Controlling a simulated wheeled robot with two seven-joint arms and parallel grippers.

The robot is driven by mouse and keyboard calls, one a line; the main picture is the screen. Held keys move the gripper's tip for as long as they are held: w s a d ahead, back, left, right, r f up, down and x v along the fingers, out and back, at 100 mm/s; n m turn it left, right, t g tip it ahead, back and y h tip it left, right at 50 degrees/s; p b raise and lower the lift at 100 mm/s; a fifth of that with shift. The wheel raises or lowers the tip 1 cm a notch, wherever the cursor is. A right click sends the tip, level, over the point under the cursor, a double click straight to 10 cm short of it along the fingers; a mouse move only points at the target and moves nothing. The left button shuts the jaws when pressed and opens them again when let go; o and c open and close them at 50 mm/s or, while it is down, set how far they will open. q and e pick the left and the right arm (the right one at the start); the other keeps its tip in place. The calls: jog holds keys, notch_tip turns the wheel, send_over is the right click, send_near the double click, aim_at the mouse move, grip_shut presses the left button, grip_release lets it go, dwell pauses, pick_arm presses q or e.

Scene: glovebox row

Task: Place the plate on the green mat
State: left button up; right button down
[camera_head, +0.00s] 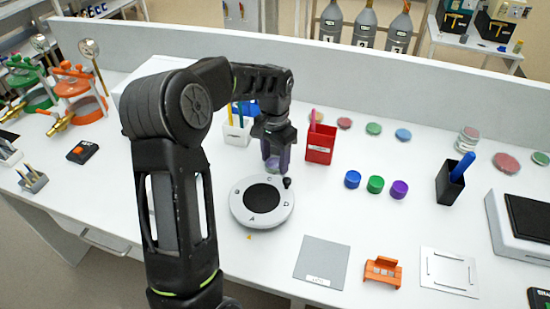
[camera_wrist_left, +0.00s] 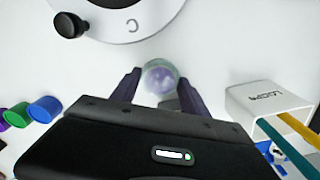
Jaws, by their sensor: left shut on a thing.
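My left gripper (camera_head: 277,158) is over the table, just behind the round white dial device. It is shut on a small round translucent plate with a purple tint (camera_wrist_left: 160,78); in the left wrist view the plate sits between the two dark fingers of the left gripper (camera_wrist_left: 160,90). In the head view the fingers mostly hide it. I cannot make out a flat green mat; a small green disc (camera_head: 373,128) lies on the table at the back, between a red and a blue one. My right gripper is not in view.
The dial device (camera_head: 240,208) is in front of the gripper. A white pen holder (camera_head: 237,133) and a red box (camera_head: 321,144) flank it. Blue, green and purple caps (camera_head: 375,185) stand to the right. A grey plate (camera_head: 321,262) and orange holder (camera_head: 382,272) lie near the front edge.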

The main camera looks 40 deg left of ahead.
pick_arm(q)
jog(key=o, duration=1.3)
jog(key=shift+o, duration=0.2)
jog(key=shift+r, duration=0.2)
notch_tip(320, 180, up, 12)
jog(key=shift+f, duration=0.1)
